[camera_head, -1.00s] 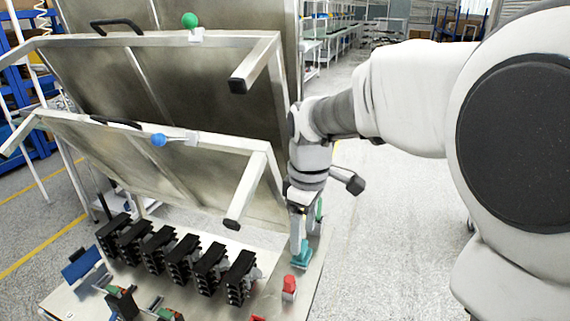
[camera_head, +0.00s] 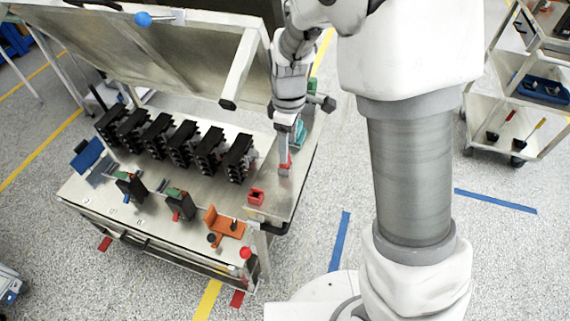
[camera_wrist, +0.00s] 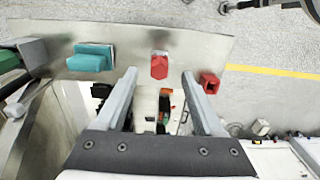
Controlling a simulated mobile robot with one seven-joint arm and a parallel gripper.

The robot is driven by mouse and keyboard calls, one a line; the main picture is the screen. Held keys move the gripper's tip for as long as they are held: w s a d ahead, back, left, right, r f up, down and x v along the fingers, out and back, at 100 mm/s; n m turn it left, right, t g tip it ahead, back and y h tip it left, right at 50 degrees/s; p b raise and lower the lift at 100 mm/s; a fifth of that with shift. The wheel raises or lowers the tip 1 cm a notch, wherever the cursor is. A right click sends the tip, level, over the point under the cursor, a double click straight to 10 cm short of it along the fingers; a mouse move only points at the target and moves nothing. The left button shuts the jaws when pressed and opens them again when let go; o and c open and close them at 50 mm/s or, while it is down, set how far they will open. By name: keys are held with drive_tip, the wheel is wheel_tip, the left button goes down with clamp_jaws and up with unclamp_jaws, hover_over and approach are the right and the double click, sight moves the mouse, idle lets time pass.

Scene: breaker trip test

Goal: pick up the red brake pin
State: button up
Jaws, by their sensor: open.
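A red piece with a six-sided top, likely the red brake pin (camera_head: 285,160), stands on the bare metal strip at the right end of the workbench (camera_head: 225,185). In the wrist view the red brake pin (camera_wrist: 159,66) shows between my open fingertips, roughly centred. My gripper (camera_head: 286,148) points down right over it and partly hides it in the head view. My gripper (camera_wrist: 159,76) is open, with a finger on each side of the pin's line of sight. I cannot tell whether the fingers are level with it.
A hollow red box-like piece (camera_head: 256,197) sits nearby toward the front, also in the wrist view (camera_wrist: 209,82). A teal block (camera_head: 301,133) stands behind the pin. Several black breakers (camera_head: 182,145) line the bench. A hinged metal panel (camera_head: 190,60) rises at the back. An orange bracket (camera_head: 228,226) is in front.

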drive_tip(key=shift+w+a+f+p, duration=0.1)
drive_tip(key=shift+a+f+p, duration=0.1)
drive_tip(key=shift+f, duration=1.1)
drive_tip(key=shift+w+a+f+p, duration=0.1)
drive_tip(key=shift+a+f+p, duration=0.1)
drive_tip(key=shift+f, duration=1.1)
clamp_jaws()
